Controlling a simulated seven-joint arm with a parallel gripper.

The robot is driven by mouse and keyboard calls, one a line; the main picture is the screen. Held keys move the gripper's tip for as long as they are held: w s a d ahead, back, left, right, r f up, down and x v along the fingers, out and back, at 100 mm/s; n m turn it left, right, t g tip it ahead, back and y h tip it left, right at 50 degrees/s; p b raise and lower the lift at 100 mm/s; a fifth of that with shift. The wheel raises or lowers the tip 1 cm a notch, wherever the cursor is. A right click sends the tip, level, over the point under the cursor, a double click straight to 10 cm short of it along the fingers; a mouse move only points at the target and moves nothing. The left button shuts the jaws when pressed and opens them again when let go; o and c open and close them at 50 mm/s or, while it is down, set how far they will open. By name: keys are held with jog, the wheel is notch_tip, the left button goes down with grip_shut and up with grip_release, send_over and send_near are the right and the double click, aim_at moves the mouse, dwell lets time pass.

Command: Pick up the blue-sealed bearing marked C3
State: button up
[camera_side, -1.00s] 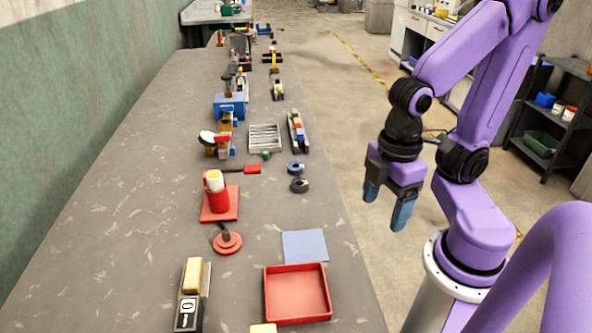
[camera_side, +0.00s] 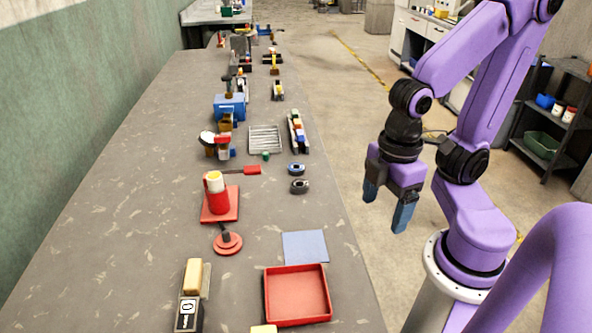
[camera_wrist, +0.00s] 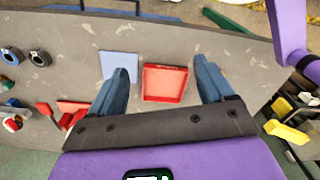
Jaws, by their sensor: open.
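A bearing with a blue ring (camera_side: 296,168) lies flat on the grey bench near its right edge. A dark bearing (camera_side: 299,186) lies just nearer the camera, apart from it. In the wrist view the blue-ringed bearing (camera_wrist: 12,56) is at the far left and the dark one (camera_wrist: 40,58) is beside it. The C3 mark is too small to read. My gripper (camera_side: 386,205) is open and empty, off the right side of the bench and well apart from both bearings. In the wrist view, my gripper (camera_wrist: 162,72) has its fingers spread either side of the red tray.
A red tray (camera_side: 267,301) and a flat blue sheet (camera_side: 305,247) lie nearer the camera than the bearings. A red screwdriver-like tool (camera_side: 252,170) lies left of the bearings, and a slatted metal tray (camera_side: 265,139) stands beyond. Bench around the bearings is mostly clear.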

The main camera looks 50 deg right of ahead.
jog(key=w+m+t+h, duration=0.2)
jog(key=w+m, duration=1.2)
jog(key=w, duration=0.8)
jog(key=m+g+h, duration=0.1)
jog(key=m+h, duration=0.2)
jog(key=m, duration=1)
send_near(295, 163)
jog(key=f, duration=0.2)
jog(key=shift+s+d+f, duration=0.1)
jog(key=shift+s+f, duration=0.25)
jog(key=shift+f, duration=0.05)
jog(key=shift+x, duration=2.65)
jog(key=shift+s, duration=0.15)
jog(key=c, duration=1.2)
